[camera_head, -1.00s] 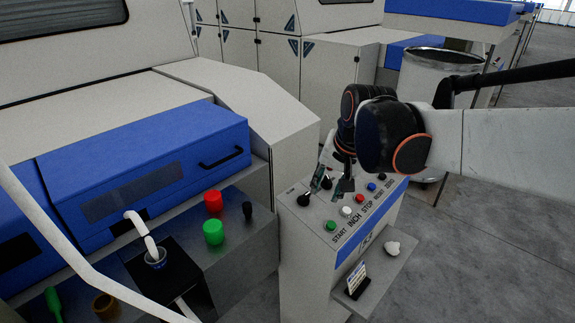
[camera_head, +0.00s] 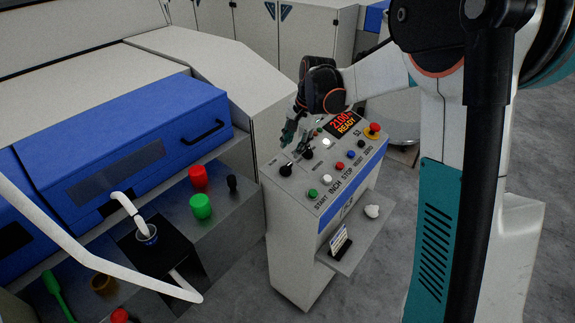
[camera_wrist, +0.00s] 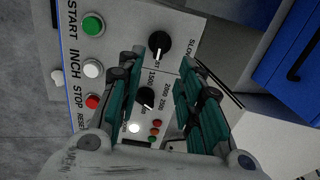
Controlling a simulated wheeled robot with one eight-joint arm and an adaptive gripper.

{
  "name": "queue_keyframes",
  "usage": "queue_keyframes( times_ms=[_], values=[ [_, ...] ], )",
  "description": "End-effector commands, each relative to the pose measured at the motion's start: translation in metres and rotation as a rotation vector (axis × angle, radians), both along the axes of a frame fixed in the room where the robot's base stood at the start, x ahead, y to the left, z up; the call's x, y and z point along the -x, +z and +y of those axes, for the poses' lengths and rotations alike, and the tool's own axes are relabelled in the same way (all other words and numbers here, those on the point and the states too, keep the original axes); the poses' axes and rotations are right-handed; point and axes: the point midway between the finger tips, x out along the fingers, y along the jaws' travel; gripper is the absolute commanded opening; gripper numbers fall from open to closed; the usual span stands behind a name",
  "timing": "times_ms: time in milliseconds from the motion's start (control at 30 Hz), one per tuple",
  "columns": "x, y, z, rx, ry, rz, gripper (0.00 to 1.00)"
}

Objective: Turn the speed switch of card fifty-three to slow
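The control panel (camera_head: 318,207) of the card stands at the middle, with "53" printed near its display. A black knob (camera_head: 285,169) at its left corner appears in the wrist view (camera_wrist: 159,44), beside the word SLOW; its pointer setting is too small to read surely. A second black knob (camera_head: 307,153) with a number scale also shows in the wrist view (camera_wrist: 146,98). My gripper (camera_head: 297,146) is over the panel, close to both knobs. In the wrist view, its teal fingers (camera_wrist: 162,66) are apart, with the SLOW knob just beyond the tips and nothing between them.
Green, white, red and blue buttons (camera_head: 338,167) line the panel's front, near a red emergency button (camera_head: 375,128). The display (camera_head: 343,123) reads 2100 READY. A shelf (camera_head: 352,245) juts out below. A blue-covered machine (camera_head: 140,150) stands left; open floor lies right.

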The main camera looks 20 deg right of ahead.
Motion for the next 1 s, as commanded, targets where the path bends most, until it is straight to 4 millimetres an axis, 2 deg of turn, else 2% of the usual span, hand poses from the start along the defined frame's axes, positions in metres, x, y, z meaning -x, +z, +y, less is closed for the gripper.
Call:
queue_keyframes(
  times_ms=[33,200,500,700,967,1000],
  values=[
    [-0.003,-0.014,0.002,0.0,0.001,0.0,0.33],
    [-0.009,-0.046,0.007,0.001,0.0,-0.001,0.33],
    [-0.019,-0.089,0.013,0.001,0.001,-0.001,0.33],
    [-0.021,-0.099,0.015,0.001,0.001,-0.001,0.33],
    [-0.021,-0.099,0.015,0.001,0.001,-0.001,0.33],
    [-0.021,-0.099,0.015,0.001,0.001,-0.001,0.27]
  ],
)
